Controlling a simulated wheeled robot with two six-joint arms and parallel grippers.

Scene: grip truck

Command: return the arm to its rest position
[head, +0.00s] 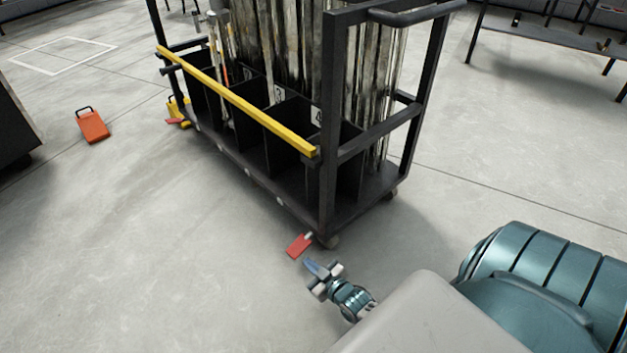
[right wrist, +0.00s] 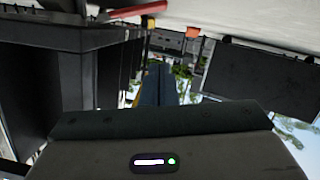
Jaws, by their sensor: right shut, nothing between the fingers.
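My right gripper (head: 318,270) is low over the floor, just in front of the near corner of the grip truck (head: 325,140). In the head view its fingers lie together, and it holds nothing. In the right wrist view its fingers (right wrist: 158,85) also show closed, pointing away from the camera. A red pedal (head: 300,246) at the truck's near wheel is close beyond the fingertips; in the head view I see no contact. The truck also fills the left of the right wrist view (right wrist: 70,35). My left gripper is not in view.
The truck has a yellow bar (head: 235,100) along its side, numbered compartments and upright metal poles. An orange case (head: 93,125) stands on the floor at left. A dark table (head: 550,38) is at the back right. The floor left of the truck is largely clear.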

